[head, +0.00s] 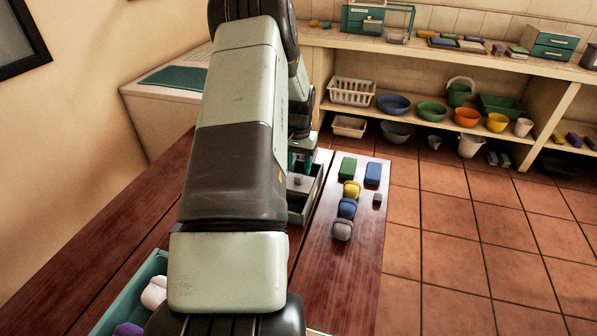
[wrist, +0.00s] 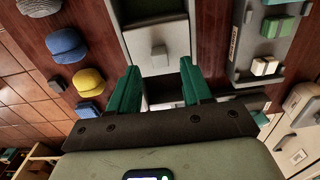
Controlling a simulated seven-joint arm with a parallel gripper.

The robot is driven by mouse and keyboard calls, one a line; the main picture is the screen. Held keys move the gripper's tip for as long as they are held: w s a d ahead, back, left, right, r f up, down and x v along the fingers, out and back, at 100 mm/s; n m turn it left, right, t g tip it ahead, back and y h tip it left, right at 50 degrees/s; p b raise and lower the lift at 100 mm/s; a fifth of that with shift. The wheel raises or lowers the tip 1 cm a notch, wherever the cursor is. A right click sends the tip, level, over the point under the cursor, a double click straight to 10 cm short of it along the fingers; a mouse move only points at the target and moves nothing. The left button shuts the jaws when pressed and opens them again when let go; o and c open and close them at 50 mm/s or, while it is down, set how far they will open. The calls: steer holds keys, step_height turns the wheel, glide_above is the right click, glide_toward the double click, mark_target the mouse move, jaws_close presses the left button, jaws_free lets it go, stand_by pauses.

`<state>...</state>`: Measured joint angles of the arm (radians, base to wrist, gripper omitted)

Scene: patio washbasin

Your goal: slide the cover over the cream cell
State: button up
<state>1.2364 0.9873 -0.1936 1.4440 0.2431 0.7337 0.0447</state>
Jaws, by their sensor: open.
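A pale grey cover (wrist: 157,28) with a small square knob (wrist: 158,50) lies on a grey box in the wrist view. In the head view the box (head: 304,208) stands on the wooden table, partly behind my arm, with the cover's knob (head: 297,180) showing. My gripper (wrist: 158,72) is open, its two green fingers apart on either side of the knob's line, holding nothing. A dark open part of the box shows between and below the fingers. I cannot tell which cell is cream.
Blue, yellow and grey rounded lumps (head: 347,208) lie beside the box, with green (head: 347,168) and blue (head: 372,174) blocks. A grey tray (wrist: 241,45) holds green and cream blocks. A teal crate (head: 130,295) stands at the front left. Shelves line the back wall.

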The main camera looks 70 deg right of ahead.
mark_target(299, 175)
step_height(299, 175, up, 8)
steer(key=shift+f, duration=0.2)
stand_by(0.3)
